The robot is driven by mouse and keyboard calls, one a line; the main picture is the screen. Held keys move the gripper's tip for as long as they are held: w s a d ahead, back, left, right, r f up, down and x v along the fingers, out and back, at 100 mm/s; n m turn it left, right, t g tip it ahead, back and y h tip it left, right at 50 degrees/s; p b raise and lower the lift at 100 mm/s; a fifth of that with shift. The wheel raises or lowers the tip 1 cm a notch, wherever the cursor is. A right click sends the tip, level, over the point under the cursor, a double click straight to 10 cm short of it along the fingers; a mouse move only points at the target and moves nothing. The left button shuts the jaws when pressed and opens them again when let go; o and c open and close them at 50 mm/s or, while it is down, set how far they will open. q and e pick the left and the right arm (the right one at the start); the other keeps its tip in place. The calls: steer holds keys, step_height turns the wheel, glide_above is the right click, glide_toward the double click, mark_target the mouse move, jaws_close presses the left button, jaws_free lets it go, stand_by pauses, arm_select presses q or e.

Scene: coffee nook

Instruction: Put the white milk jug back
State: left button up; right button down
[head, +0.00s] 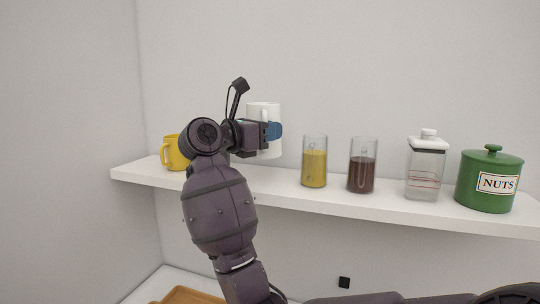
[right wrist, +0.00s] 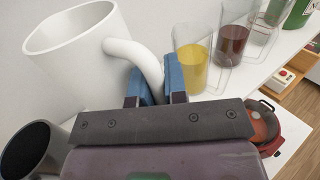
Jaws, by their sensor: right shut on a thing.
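The white milk jug (head: 263,112) is at the shelf, right of a yellow mug, partly hidden behind my right gripper in the head view. In the right wrist view the jug (right wrist: 78,48) fills the upper left, open mouth up, with its handle (right wrist: 132,55) running down between the fingers. My right gripper (head: 273,131) has blue fingertips, shut on the handle; they also show in the right wrist view (right wrist: 158,82). Whether the jug's base touches the shelf cannot be told. My left gripper is not in view.
On the white shelf (head: 235,188) stand the yellow mug (head: 173,153), a glass of yellow contents (head: 314,168), a glass of dark red contents (head: 361,174), a lidded clear jar (head: 425,170) and a green NUTS canister (head: 491,192). The yellow glass is the jug's close right neighbour.

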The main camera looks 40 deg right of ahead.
steer(key=shift+f, duration=2.95)
steer(key=shift+f, duration=0.15)
steer(key=c, duration=1.3)
jaws_free()
steer(key=shift+o, duration=0.7)
